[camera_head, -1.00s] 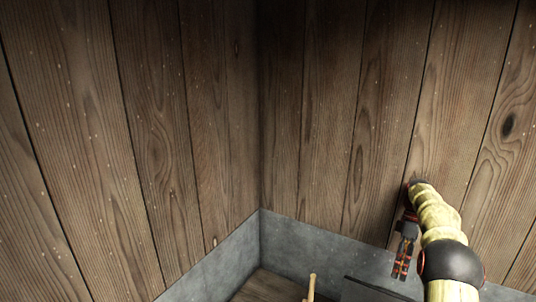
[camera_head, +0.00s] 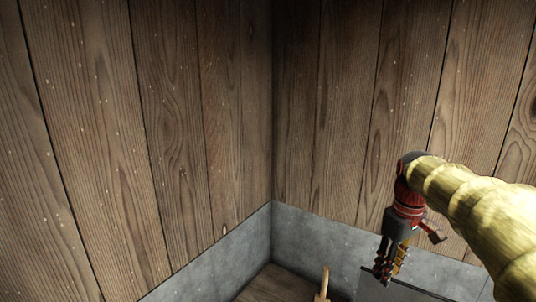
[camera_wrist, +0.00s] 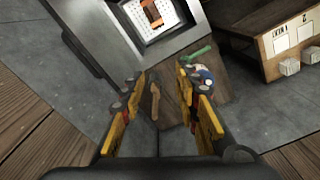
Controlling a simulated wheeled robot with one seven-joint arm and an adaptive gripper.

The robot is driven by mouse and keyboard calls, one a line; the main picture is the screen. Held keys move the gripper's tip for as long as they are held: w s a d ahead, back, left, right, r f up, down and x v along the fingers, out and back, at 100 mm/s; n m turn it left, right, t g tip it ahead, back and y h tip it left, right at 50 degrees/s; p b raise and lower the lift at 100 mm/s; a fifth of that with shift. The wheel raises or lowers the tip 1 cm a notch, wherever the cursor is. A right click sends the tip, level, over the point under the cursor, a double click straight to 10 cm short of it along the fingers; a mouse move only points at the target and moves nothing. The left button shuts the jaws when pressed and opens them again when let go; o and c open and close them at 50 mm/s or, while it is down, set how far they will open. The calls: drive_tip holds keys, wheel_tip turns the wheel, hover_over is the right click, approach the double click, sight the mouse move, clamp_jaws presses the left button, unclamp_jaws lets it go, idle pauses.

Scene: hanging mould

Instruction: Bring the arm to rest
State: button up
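My arm (camera_head: 478,205) comes in from the right in the head view, with its wrist bent down. My gripper (camera_head: 383,275) hangs from it, pointing downward. In the wrist view my gripper (camera_wrist: 163,85) has its two yellow-and-black fingers apart, with nothing gripped between them. A wooden handle-like piece (camera_wrist: 154,100) shows beyond the gap, near the left finger. I cannot tell how far below the fingers it is.
The wrist view shows a grey housing (camera_wrist: 110,30) with a white perforated panel, a green piece (camera_wrist: 198,52), a blue-and-white item (camera_wrist: 205,75) and a wooden bench (camera_wrist: 268,62) with labels. In the head view a wooden handle (camera_head: 323,286) stands near a dark panel (camera_head: 385,288). Plank walls (camera_head: 190,110) meet behind.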

drive_tip(key=s+a+f+m+t+b, duration=0.1)
drive_tip(key=s+a+f+b, duration=0.2)
drive_tip(key=s, duration=0.4)
drive_tip(key=s+a+f+m+t+b, duration=0.2)
drive_tip(key=s+a+f+b, duration=0.1)
drive_tip(key=s+f, duration=0.3)
drive_tip(key=s+a+f+m+t+b, duration=0.2)
drive_tip(key=s+a+f, duration=0.3)
drive_tip(key=s, duration=0.5)
drive_tip(key=shift+b, duration=0.7)
